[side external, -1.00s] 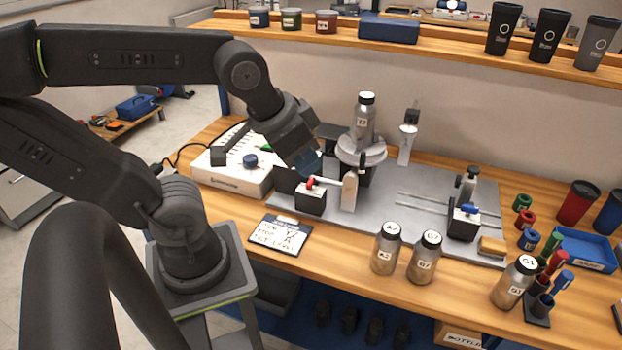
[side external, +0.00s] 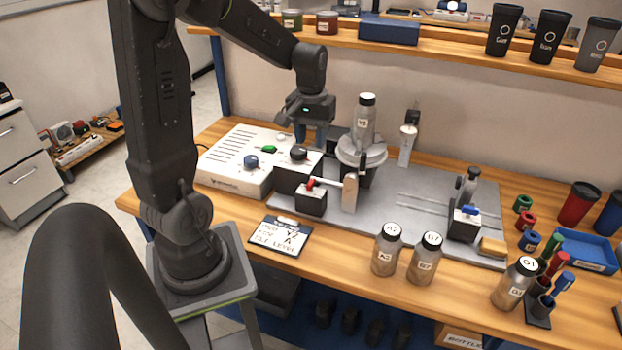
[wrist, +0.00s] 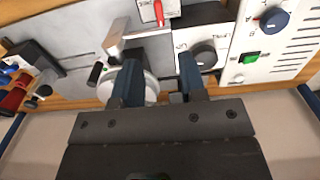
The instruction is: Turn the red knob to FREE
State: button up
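The red knob (side external: 311,183) is a small lever-like handle on top of a black block (side external: 310,203) at the front left of the grey plate. In the wrist view the red knob (wrist: 158,12) lies at the top edge on a white label, cut off by the frame; its lettering is only partly visible, so I cannot read its setting. My gripper (side external: 312,143) points down behind the red knob, above the work and apart from it. In the wrist view my gripper (wrist: 160,66) has its two fingers spread, with no object held between them.
A dark knob (side external: 298,153) sits on a box just beside my gripper. A white controller (side external: 225,172) with a blue knob (side external: 250,160) and green button (side external: 269,149) stands left. A labelled bottle (side external: 364,122) on a round stage stands close right. A clipboard (side external: 281,234) lies in front.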

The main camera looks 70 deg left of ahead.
aim_at(311, 181)
notch_tip(311, 181, down, 12)
jog(key=shift+f, duration=0.1)
jog(key=shift+c, duration=0.4)
grip_shut()
